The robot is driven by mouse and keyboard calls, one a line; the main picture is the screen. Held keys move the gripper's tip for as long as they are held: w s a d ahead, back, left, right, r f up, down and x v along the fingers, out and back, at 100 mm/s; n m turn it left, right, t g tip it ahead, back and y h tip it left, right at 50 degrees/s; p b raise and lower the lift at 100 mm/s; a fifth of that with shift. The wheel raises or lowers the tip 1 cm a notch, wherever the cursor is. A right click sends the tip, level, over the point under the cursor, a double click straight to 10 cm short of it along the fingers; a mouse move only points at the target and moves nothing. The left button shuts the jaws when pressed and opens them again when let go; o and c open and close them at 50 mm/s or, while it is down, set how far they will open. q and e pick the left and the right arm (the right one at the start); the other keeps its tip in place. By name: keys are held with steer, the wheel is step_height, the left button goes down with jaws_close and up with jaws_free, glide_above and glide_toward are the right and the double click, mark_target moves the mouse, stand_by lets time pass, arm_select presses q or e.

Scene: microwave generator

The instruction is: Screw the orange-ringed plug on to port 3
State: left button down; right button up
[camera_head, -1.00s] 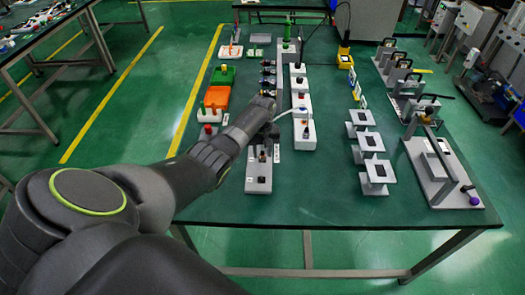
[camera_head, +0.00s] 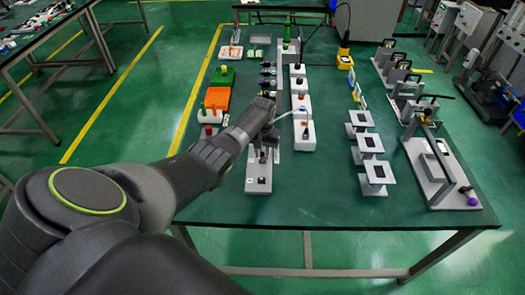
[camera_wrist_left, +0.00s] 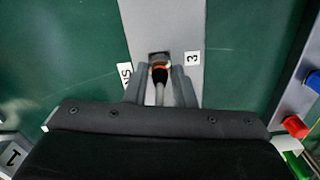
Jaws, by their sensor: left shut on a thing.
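The plug with the orange ring (camera_wrist_left: 159,70) is held between the fingers of my left gripper (camera_wrist_left: 161,84), in the left wrist view. Its pale cable runs back between the fingers. The plug's front end is at a metallic port (camera_wrist_left: 159,58) on the grey strip, beside the label 3 (camera_wrist_left: 193,57). They look in line and close; I cannot tell whether the thread is engaged. In the head view my left gripper (camera_head: 268,137) is over the grey port strip (camera_head: 258,171), and its wrist hides much of it. My right gripper is not in view.
White blocks with knobs (camera_head: 302,113) stand right of the strip. Grey stands (camera_head: 374,177) and a lever fixture (camera_head: 440,175) are on the right. The table front is bare.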

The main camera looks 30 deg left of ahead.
arm_select(q)
steer(key=m, duration=0.3)
steer(key=shift+m, duration=0.4)
steer(key=m, duration=0.3)
steer(key=shift+m+p, duration=0.3)
steer(key=shift+p, duration=0.1)
steer(key=m, duration=0.3)
steer(key=shift+m, duration=0.4)
steer(key=m, duration=0.3)
steer(key=shift+m, duration=0.3)
steer(key=m, duration=1.1)
steer(key=shift+b, duration=0.35)
steer(key=c, duration=1.2)
jaws_free()
